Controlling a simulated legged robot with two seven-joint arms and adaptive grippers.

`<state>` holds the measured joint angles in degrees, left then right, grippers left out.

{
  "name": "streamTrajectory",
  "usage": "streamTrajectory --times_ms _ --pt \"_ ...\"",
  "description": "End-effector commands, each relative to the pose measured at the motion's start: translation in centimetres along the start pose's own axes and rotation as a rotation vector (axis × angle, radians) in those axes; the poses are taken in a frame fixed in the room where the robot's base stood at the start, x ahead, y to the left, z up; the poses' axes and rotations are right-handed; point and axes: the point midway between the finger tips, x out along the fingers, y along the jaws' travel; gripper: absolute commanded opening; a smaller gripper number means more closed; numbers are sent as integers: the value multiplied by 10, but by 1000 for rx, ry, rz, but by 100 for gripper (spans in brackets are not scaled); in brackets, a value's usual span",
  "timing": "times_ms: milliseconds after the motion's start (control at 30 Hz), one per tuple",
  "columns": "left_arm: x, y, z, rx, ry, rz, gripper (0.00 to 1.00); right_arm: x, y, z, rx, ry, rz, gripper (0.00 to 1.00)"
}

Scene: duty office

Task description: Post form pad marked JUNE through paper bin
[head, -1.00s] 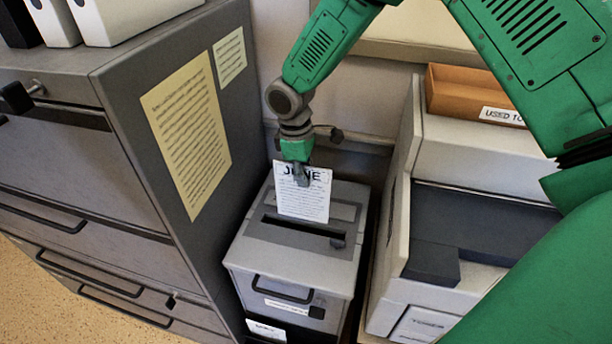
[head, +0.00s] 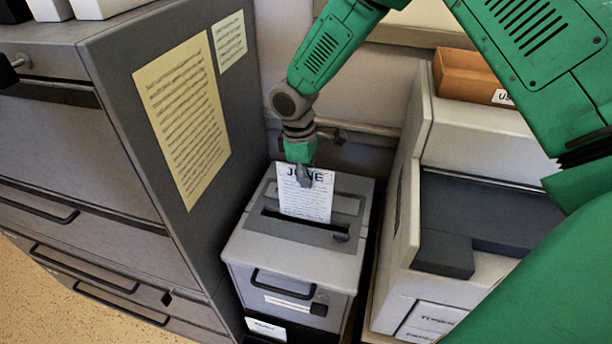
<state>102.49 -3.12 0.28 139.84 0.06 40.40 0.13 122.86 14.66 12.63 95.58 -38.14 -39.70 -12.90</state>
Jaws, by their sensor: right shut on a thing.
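The white form pad marked JUNE (head: 304,202) is upright over the top of the grey paper bin (head: 292,262). My right gripper (head: 304,178) is shut on the pad near its top edge and covers part of the word JUNE. The pad's lower edge is at the back side of the dark slot (head: 270,212) in the bin's lid. I cannot tell whether that edge is inside the slot or just above it. My left gripper is not in view.
A grey cabinet (head: 120,130) with yellow sheets (head: 186,115) stands close on the left. A pale printer (head: 480,150) stands close on the right, with an orange-brown tray (head: 466,78) on top. A wall and rail are behind the bin.

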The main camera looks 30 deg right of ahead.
Motion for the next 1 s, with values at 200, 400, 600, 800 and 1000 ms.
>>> streamTrajectory --times_ms 200,400,600,800,1000 --pt "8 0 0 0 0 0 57 17 0 -2 -1 0 0 0" --pt "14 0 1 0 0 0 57 30 0 -4 0 -1 0 0" --pt "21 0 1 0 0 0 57 45 0 -6 1 0 0 0" --pt "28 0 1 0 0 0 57 58 1 -7 0 0 1 0" --pt "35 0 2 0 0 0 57 73 0 -9 0 0 0 0"
